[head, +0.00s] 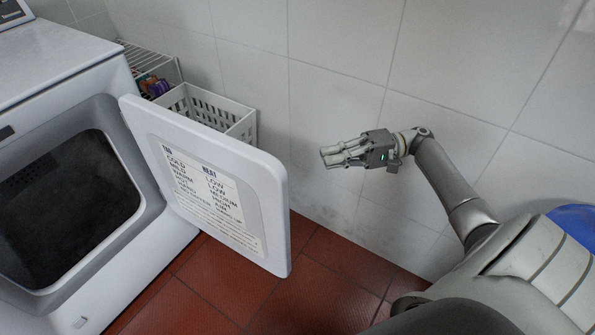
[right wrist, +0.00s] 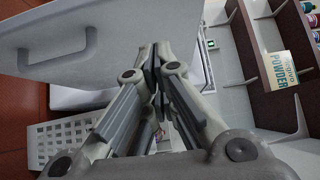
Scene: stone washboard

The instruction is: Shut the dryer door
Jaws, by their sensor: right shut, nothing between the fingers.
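The white dryer (head: 70,75) stands at the left with its dark drum opening (head: 75,195) uncovered. Its door (head: 270,185) is swung wide open to the right, with its label side facing me. In the right wrist view the outer face of the door (right wrist: 150,20) fills the upper left, with its grey handle (right wrist: 62,45). My right gripper (head: 326,156) is shut and empty, to the right of the door near the wall. In the right wrist view my right gripper (right wrist: 156,62) shows closed fingertips in front of the door face; contact cannot be told. My left gripper is out of view.
A white slotted basket (head: 243,128) and a wire rack (head: 150,65) stand behind the door along the tiled wall (head: 335,100). Red floor tiles (head: 330,270) are clear below. A brown shelf with a powder box (right wrist: 285,70) shows in the wrist view.

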